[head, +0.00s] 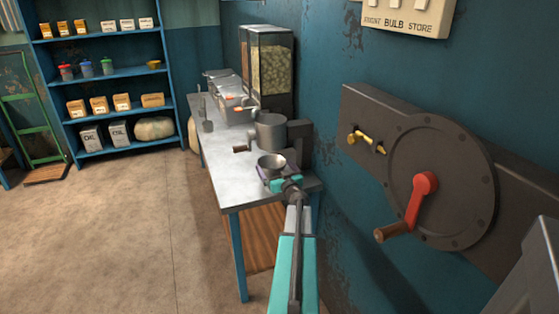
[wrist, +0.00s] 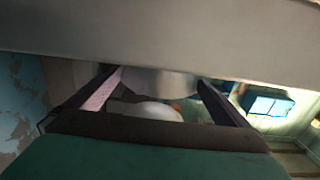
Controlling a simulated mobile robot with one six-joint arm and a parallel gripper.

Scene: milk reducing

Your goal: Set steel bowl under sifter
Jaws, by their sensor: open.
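The steel bowl (head: 271,160) is a small grey bowl, upright near the front end of the metal-topped table. The sifter (head: 271,133) is a grey metal drum with a side crank, just behind and above the bowl, beside a dark mount. My gripper (head: 275,172) is open at the near side of the bowl; its fingers hide the bowl's lower part. I cannot tell whether they touch it. In the wrist view my open gripper (wrist: 158,84) shows a finger on each side, with pale rounded shapes between them that I cannot identify surely.
The table (head: 222,168) has bare top to the left of the bowl. Metal trays (head: 232,108) and a tall clear-fronted dispenser (head: 272,68) stand farther back. A wall panel with a red crank (head: 423,190) is at right. Blue shelves (head: 103,48) stand at the far left; the floor between is clear.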

